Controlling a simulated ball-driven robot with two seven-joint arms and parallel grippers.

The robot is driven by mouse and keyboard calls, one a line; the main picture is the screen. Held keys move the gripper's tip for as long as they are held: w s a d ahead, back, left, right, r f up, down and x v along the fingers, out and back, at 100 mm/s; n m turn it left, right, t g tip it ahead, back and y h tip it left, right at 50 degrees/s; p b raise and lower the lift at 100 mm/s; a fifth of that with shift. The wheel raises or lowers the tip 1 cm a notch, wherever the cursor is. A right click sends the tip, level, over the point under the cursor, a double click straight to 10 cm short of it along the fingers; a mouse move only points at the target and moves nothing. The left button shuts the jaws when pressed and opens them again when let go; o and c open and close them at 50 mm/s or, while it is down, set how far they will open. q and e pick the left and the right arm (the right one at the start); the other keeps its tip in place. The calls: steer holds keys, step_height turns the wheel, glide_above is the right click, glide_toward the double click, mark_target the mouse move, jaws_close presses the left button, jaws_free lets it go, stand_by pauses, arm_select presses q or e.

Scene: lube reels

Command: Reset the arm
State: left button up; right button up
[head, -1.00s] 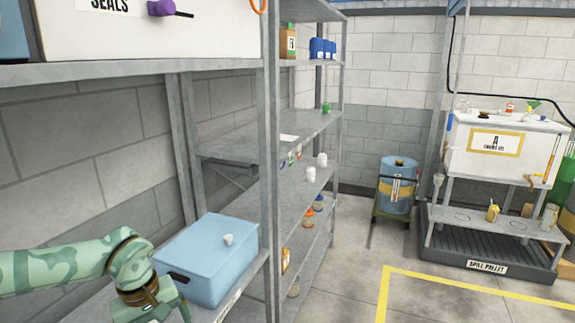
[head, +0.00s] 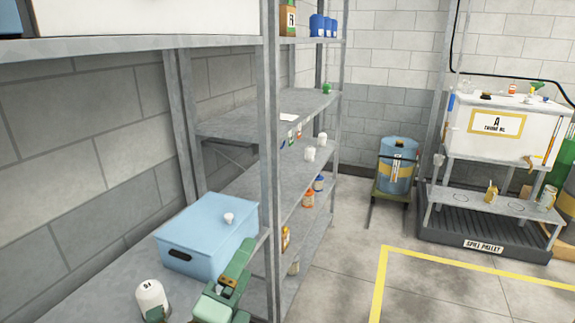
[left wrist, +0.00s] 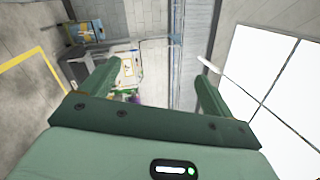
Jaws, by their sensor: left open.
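My left gripper (head: 232,278) shows at the bottom of the head view, in front of the shelf edge and to the right of the blue box. In the left wrist view its two green fingers (left wrist: 157,88) stand wide apart with nothing held between them. Most of my left arm is out of the head view. My right gripper is in neither view.
A blue lidded box (head: 205,235) with a small white item (head: 228,218) on top stands on the near shelf. A white bottle (head: 151,298) stands nearer. A grey upright post (head: 268,170) is close by.

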arm_select(q)
steer(key=s+a+f+n+g+y, duration=0.3)
steer(key=a+f+n+y, duration=0.2)
steer(key=a+f+n, duration=0.15)
steer(key=s+a+f+n+g+y, duration=0.3)
steer(key=a+f+n+y, duration=0.25)
steer(key=a+f, duration=0.2)
steer(key=s+a+f+n+g+y, duration=0.2)
steer(key=s+a+f+n+g, duration=0.45)
steer(key=s+a, duration=0.4)
steer(key=s+d+f+g+h+b, duration=0.1)
steer(key=s+d+f, duration=0.1)
steer(key=f, duration=0.7)
steer(key=s+d+f+g+h+b, duration=0.1)
steer(key=d+f, duration=0.1)
steer(key=f, duration=0.8)
steer(key=s+d+f+g+h+b, duration=0.1)
steer(key=s+d+f, duration=0.15)
steer(key=f, duration=0.65)
steer(key=s+f+n+g+h+b, duration=0.2)
steer(key=s+f+n+g, duration=0.1)
steer(key=s+f, duration=1.6)
steer(key=shift+s+f, duration=0.4)
